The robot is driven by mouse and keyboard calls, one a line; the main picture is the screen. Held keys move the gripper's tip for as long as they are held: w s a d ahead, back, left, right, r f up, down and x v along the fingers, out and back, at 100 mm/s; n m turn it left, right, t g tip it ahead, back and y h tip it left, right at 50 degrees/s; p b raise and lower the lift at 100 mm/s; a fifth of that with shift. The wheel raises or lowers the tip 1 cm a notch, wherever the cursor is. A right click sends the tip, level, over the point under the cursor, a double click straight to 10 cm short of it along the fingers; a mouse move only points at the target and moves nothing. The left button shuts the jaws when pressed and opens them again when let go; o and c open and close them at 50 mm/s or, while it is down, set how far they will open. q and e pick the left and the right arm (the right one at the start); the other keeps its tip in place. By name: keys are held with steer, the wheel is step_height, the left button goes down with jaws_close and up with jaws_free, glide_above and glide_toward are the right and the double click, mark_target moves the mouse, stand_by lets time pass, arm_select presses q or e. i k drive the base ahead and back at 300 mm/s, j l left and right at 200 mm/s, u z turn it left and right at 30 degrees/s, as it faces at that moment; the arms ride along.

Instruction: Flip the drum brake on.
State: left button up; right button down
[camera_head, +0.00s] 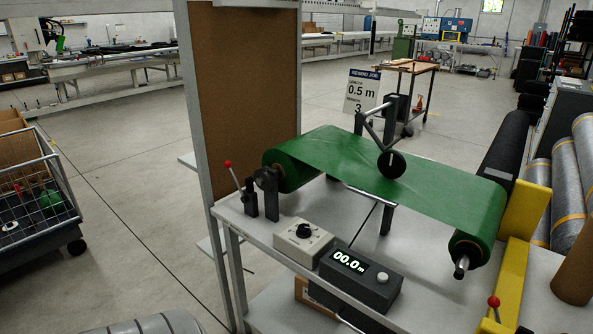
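A lever with a red knob (236,182) stands on a small black block at the left of the grey bench, beside the near end of the left green roll (288,167). It tilts up and to the left. A second red-knobbed lever (493,303) stands at the lower right, by the yellow frame. No label shows which lever is the drum brake. Green sheet (345,160) runs from the left roll to the right roll (467,247), with a black measuring wheel (391,164) on it. Neither of my grippers is in view.
A dark counter box (355,278) reading 00.0 m and a beige box with a black knob (303,242) sit at the bench's front. A brown board (245,80) stands behind. A wire cart (35,200) is left. The floor between is clear.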

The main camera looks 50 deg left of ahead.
mark_target(235, 179)
steer(key=u, duration=2.15)
